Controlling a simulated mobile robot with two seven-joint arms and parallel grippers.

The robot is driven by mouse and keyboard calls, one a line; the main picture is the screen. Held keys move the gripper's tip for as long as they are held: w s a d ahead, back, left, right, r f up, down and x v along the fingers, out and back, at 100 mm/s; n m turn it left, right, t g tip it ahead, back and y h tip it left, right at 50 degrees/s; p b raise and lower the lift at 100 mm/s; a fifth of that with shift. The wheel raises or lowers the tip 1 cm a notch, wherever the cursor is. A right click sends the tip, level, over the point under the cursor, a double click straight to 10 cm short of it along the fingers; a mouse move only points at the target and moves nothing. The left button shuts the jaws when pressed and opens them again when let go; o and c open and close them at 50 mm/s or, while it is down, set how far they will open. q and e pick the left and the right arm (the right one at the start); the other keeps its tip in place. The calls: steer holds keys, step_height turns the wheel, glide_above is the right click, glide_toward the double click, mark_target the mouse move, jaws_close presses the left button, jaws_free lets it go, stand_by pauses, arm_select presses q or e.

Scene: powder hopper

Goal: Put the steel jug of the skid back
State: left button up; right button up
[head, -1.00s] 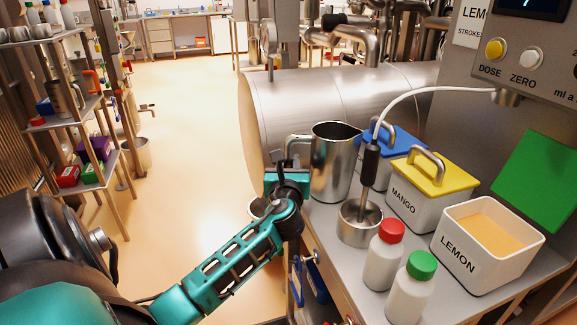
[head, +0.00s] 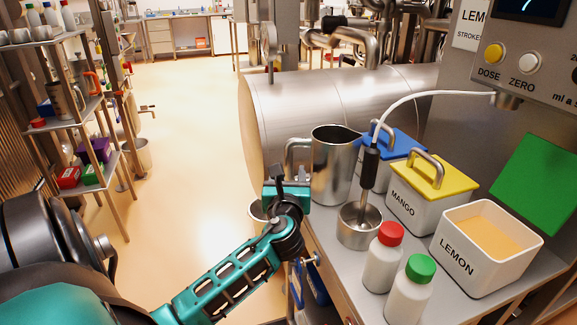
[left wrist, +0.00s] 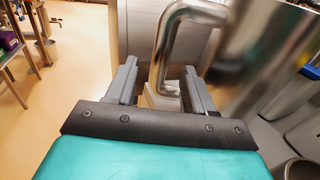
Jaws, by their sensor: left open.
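The steel jug (head: 331,165) stands upright on the skid's bench near its left edge, with its handle (head: 297,150) toward the left. My left gripper (head: 287,178) is beside the jug, just below the handle in the head view. In the left wrist view, the open gripper (left wrist: 160,78) has one finger on each side of the handle (left wrist: 164,45). The handle's lower part shows between the fingers, with gaps on both sides. I cannot tell how deep it sits. The jug body (left wrist: 240,50) is blurred at the upper right. My right gripper is not in view.
A small steel cup (head: 359,228) with a probe stands right of the jug. Red-capped (head: 383,258) and green-capped (head: 409,292) bottles, a yellow-lidded mango bin (head: 419,205) and an open lemon bin (head: 458,257) crowd the bench. A large steel cylinder (head: 300,105) lies behind.

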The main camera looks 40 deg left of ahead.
arm_select(q)
steer(key=v, duration=0.8)
steer(key=shift+p, duration=0.3)
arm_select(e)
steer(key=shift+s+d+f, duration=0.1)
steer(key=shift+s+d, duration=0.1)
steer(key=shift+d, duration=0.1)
arm_select(q)
steer(key=shift+d, duration=0.1)
